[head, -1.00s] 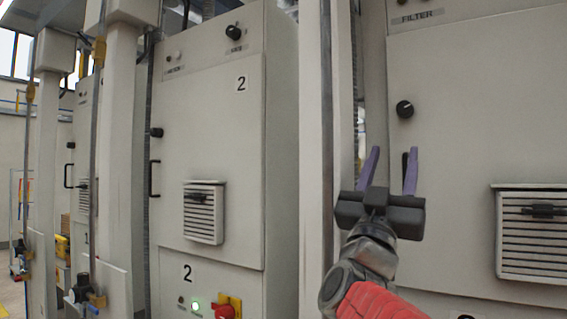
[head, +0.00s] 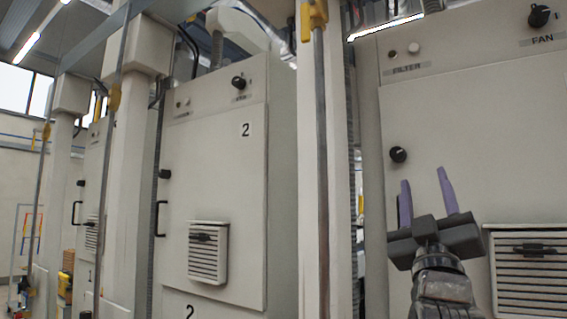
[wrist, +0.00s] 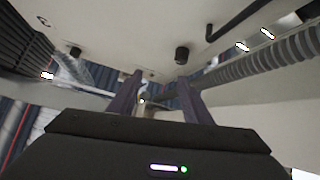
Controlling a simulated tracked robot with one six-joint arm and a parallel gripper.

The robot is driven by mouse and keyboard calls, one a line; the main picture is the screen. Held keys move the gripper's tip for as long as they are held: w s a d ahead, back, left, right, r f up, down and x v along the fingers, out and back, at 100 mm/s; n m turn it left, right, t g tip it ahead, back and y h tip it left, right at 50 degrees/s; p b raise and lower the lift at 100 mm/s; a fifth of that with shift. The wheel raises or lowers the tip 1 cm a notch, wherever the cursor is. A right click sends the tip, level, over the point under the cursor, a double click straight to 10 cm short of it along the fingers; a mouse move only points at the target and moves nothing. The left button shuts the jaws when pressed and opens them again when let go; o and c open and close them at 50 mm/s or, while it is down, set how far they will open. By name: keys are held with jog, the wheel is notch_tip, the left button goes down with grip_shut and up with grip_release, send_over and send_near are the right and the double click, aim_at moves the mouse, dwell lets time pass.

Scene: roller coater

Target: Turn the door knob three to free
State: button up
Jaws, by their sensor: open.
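The black round door knob (head: 398,154) sits on the left edge of the door of the right-hand cabinet (head: 450,130). No number shows on this cabinet. My gripper (head: 423,177) is open and empty, with its two purple fingers pointing up. In the head view the fingertips are below and right of the knob, apart from it. In the wrist view my gripper (wrist: 160,76) has a black knob (wrist: 182,54) just beyond the right fingertip; I cannot tell for sure which knob it is.
A fan knob (head: 539,15) is at the cabinet's top right. A vent grille (head: 528,270) is right of my gripper. A post with a grey pipe (head: 322,150) stands left of this cabinet. Cabinet 2 (head: 215,150) is further left. A black handle (wrist: 237,18) shows in the wrist view.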

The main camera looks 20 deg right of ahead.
jog(key=n+y, duration=0.1)
jog(key=w+f+n+t+y, duration=0.1)
jog(key=y, duration=0.1)
jog(key=w+a+n+y, duration=0.1)
jog(key=shift+a+f+n+t+y, duration=0.1)
jog(key=shift+f+n+t+y, duration=0.2)
jog(key=shift+t, duration=0.1)
jog(key=shift+r, duration=0.1)
